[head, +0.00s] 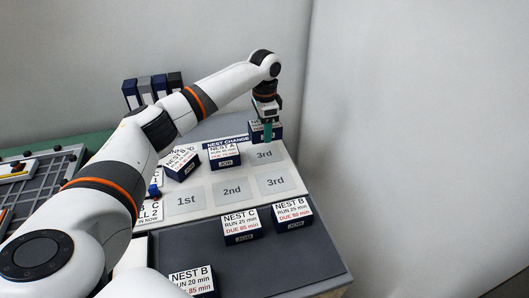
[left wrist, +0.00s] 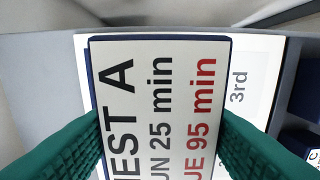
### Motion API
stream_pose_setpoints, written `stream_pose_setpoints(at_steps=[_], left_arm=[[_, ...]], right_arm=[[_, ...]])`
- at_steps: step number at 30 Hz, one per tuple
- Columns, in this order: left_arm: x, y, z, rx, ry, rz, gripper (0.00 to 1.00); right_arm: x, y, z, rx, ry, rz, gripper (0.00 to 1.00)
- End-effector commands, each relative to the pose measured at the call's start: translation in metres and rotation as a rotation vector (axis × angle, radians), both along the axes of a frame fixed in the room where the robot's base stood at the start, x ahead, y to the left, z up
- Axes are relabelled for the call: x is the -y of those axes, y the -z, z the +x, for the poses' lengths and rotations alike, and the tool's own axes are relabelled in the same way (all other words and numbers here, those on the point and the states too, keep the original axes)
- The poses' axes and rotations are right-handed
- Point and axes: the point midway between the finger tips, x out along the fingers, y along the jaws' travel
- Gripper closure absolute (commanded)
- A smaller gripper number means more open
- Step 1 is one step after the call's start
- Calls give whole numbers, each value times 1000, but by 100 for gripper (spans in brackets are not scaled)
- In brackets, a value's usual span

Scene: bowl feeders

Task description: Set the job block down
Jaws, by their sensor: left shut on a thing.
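The job block held by my left gripper (head: 267,132) is dark blue with a white label (left wrist: 170,100) reading NEST A, 25 min and, in red, 95 min. It also shows in the head view (head: 257,126), partly hidden behind the green fingers. The fingers are shut on its two sides. It is at the back of the white board (head: 213,196), just beyond the upper "3rd" cell (head: 264,155). I cannot tell whether it touches the board. My right gripper is not in view.
Other job blocks stand on the board's upper row: a tilted NEST B (head: 182,163) and a NEST A (head: 224,155). The lower 1st, 2nd and 3rd cells are empty. NEST C (head: 240,224) and NEST B blocks (head: 292,212) (head: 192,281) sit on the dark grey surface (head: 285,258).

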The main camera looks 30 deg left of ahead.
Motion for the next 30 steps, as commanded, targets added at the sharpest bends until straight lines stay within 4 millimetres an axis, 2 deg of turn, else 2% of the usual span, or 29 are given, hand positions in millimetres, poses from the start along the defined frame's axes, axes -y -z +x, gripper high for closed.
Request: stream_pose_setpoints(at_steps=[4, 15, 28, 29, 30], left_arm=[[0, 18, 0, -1, -1, 1, 74], [0, 68, -1, -1, -2, 1, 74], [0, 74, 0, 0, -2, 0, 74], [0, 74, -1, 1, -2, 1, 43], [0, 74, -1, 1, -2, 1, 36]], right_arm=[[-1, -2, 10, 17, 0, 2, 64], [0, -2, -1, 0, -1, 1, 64], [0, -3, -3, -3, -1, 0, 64], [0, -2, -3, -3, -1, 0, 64], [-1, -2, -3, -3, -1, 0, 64]])
